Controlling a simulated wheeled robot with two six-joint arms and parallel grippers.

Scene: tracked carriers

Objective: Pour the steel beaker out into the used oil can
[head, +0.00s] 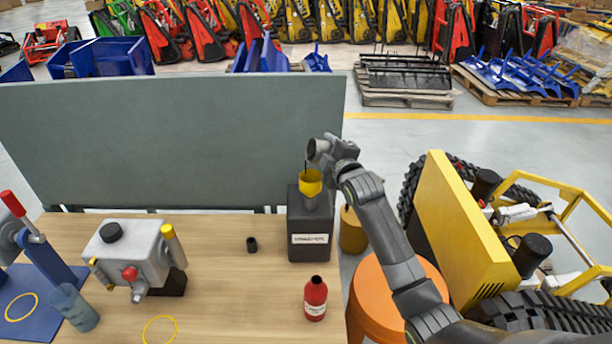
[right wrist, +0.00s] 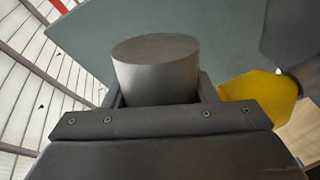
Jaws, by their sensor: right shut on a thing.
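The steel beaker (head: 312,150) is in my right gripper (head: 326,148), tipped with its mouth to the left above the yellow funnel (head: 311,183). A thin dark streak runs from the mouth down into the funnel. The funnel sits on top of the dark grey can (head: 309,228) with a white label, at the right rear of the bench. In the right wrist view the beaker (right wrist: 155,78) stands between the jaws, which are shut on it, and the yellow funnel (right wrist: 257,97) is to the right. The beaker's inside is hidden. My left gripper is not in view.
A red bottle (head: 316,298) stands in front of the can. A small black cap (head: 252,244), a grey machine housing (head: 130,255) and a blue-grey cup (head: 75,307) are farther left. A grey-green panel (head: 180,140) backs the bench (head: 215,285). An orange drum (head: 375,300) stands beside it.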

